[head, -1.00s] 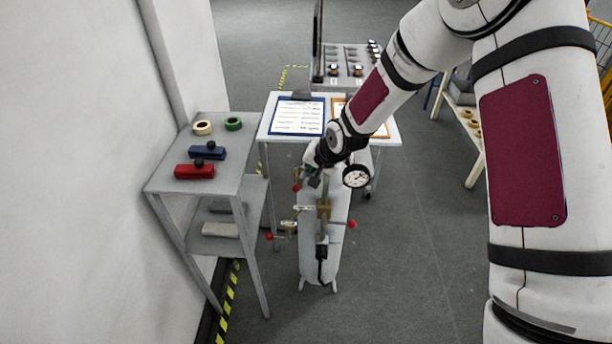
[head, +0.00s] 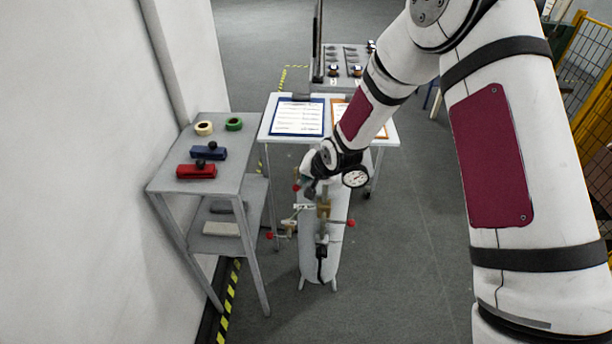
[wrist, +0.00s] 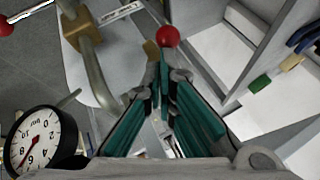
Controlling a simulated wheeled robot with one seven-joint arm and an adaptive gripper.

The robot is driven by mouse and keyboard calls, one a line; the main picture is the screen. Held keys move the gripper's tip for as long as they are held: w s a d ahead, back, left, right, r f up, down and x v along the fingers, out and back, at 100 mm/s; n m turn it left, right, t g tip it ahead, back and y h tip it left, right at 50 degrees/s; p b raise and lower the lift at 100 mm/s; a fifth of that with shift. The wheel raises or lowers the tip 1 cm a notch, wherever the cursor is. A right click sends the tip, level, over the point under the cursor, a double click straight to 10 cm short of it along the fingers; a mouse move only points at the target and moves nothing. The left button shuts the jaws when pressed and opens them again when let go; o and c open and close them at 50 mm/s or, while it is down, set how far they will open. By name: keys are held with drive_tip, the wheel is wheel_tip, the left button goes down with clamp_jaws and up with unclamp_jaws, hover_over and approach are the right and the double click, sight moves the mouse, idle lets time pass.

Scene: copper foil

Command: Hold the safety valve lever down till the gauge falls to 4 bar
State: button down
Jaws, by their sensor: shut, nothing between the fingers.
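My gripper (wrist: 162,88) is shut and empty, its teal fingers together. A red ball knob (wrist: 168,37) shows just past the fingertips in the wrist view; I cannot tell whether they touch. It looks like the end of the safety valve lever, whose arm is mostly hidden. In the head view a red knob (head: 296,188) shows beside my gripper (head: 308,190). The round gauge (wrist: 38,140) has a black rim and a red needle, seen upside down; the needle seems near 6, not exactly readable. The gauge also shows in the head view (head: 355,176).
The grey tank (head: 318,262) carries brass fittings (head: 323,208) and more red knobs (head: 351,223). A grey shelf (head: 170,180) with blocks and tape rolls stands close on the left. A table with clipboards (head: 297,117) is behind. Floor to the right is clear.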

drive_tip(key=shift+s+f+t, duration=0.2)
drive_tip(key=shift+f+t, duration=0.05)
drive_tip(key=shift+t, duration=0.05)
drive_tip(key=shift+s+f+n+t+p, duration=0.15)
drive_tip(key=shift+f+t+p, duration=0.4)
drive_tip(key=shift+f, duration=0.45)
drive_tip(key=shift+s+f+n+t+p, duration=0.15)
drive_tip(key=shift+f+t+p, duration=0.15)
drive_tip(key=shift+f+t, duration=0.5)
drive_tip(key=shift+f, duration=0.2)
drive_tip(key=shift+w, duration=0.1)
idle(0.6)
